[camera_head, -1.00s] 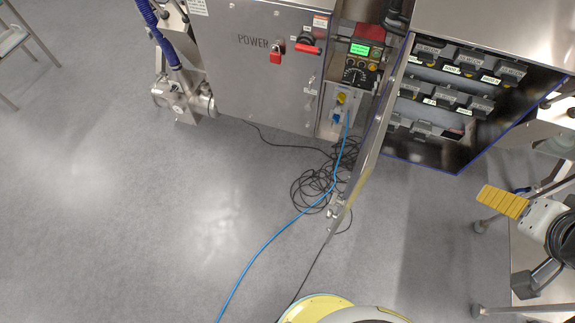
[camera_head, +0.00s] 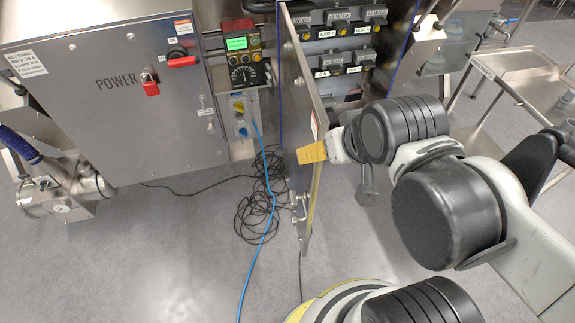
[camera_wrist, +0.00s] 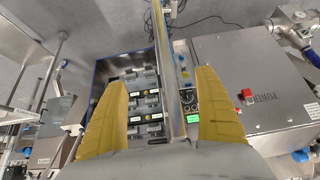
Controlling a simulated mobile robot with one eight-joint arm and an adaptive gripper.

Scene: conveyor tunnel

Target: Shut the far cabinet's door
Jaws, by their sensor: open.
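The far cabinet (camera_head: 398,62) stands open, with rows of black labelled modules inside. Its steel door (camera_head: 300,100) stands swung outward, seen nearly edge-on, with a latch on its lower part. My gripper (camera_head: 311,153) is at the door, with a yellow finger overlapping it in the head view. In the wrist view, the yellow fingers are spread apart and the door's edge (camera_wrist: 163,55) runs between them; the gripper (camera_wrist: 160,78) is open. I cannot tell whether a finger touches the door. My arm hides part of the cabinet's lower right.
The closed POWER cabinet (camera_head: 110,100) with a red lock stands left of the door. A control panel with a green display (camera_head: 240,45) is between them. Black cable (camera_head: 255,205) lies coiled on the floor beside the door. A steel cart (camera_head: 520,75) stands at right.

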